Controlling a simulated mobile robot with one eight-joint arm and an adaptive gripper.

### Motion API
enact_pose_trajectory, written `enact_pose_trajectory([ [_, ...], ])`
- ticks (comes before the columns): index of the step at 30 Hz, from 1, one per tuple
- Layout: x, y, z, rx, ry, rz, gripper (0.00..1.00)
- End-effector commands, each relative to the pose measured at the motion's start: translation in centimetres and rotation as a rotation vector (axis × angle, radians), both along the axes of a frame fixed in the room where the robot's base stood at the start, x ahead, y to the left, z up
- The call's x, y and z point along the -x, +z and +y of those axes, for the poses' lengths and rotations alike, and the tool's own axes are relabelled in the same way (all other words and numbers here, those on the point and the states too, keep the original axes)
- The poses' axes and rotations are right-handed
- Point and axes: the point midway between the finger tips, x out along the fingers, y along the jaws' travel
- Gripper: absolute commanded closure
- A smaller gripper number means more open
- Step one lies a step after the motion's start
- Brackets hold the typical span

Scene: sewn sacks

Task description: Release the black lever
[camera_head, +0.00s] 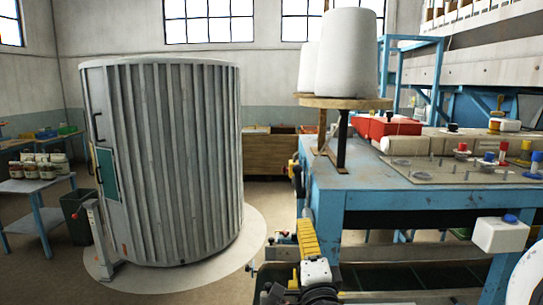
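No part here is clearly the task's black lever. Nothing is seen gripping any of these.
The round ribbed booth (180,165) stands on a pale disc (253,236) at left. The blue table (375,183) with thread cones (345,55) fills the right. Some floor between is clear.

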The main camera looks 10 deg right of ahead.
Motion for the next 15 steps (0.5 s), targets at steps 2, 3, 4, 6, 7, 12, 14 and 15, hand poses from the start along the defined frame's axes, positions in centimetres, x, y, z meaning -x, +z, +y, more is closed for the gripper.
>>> enact_pose_trajectory([
  [2,0.15,1.20,-0.52,-0.053,-0.011,-0.041,1.00],
  [3,0.22,1.40,-0.73,-0.071,-0.015,-0.055,1.00],
  [4,0.25,1.50,-0.85,-0.082,-0.017,-0.063,1.00],
  [6,0.35,1.57,-1.03,-0.096,-0.021,-0.075,1.00],
  [7,0.37,1.56,-1.06,-0.098,-0.021,-0.077,1.00],
  [12,0.38,1.48,-1.06,-0.098,-0.021,-0.077,1.00],
  [14,0.37,1.48,-1.05,-0.097,-0.021,-0.076,1.00],
  [15,0.34,1.49,-1.05,-0.097,-0.021,-0.076,1.00],
])
